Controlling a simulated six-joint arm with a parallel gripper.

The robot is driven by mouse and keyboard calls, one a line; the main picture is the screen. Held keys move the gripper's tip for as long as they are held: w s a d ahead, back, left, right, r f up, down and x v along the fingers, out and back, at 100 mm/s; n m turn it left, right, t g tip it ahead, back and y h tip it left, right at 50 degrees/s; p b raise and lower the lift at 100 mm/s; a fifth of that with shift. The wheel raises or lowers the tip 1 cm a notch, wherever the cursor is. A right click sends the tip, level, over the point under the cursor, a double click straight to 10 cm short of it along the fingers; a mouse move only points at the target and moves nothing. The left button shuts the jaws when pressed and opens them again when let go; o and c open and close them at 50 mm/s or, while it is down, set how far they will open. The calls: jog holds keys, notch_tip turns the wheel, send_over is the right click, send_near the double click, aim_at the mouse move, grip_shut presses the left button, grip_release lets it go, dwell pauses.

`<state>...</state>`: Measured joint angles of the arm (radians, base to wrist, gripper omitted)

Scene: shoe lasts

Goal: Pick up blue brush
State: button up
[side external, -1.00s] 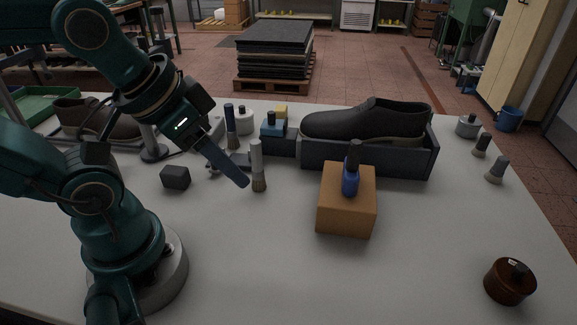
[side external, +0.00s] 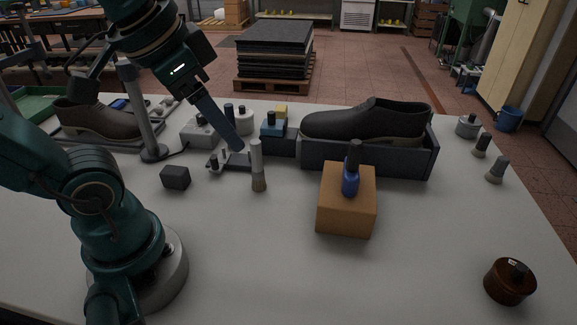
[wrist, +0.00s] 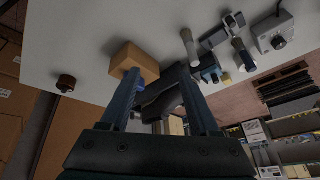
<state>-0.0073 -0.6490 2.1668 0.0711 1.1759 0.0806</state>
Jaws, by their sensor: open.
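In the wrist view, nothing is clearly held between the two fingers of my gripper (wrist: 158,73).
A pale-handled brush (side external: 257,168) stands in front of the fingertips.

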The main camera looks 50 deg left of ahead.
jog(key=w+a+m+g+y, duration=0.4)
jog(key=w+a+m+y, duration=0.25)
jog(key=a, duration=0.65)
jog(key=m+g+y, duration=0.4)
jog(key=m+y, duration=0.2)
jog(key=m, duration=0.2)
send_over(232, 111)
jog(key=f, duration=1.2)
jog(key=shift+d+f, duration=0.3)
jog(key=shift+d, duration=0.05)
jog(key=shift+a+f, duration=0.2)
jog(key=shift+f, duration=0.05)
jog(key=shift+x, duration=2.3)
grip_shut()
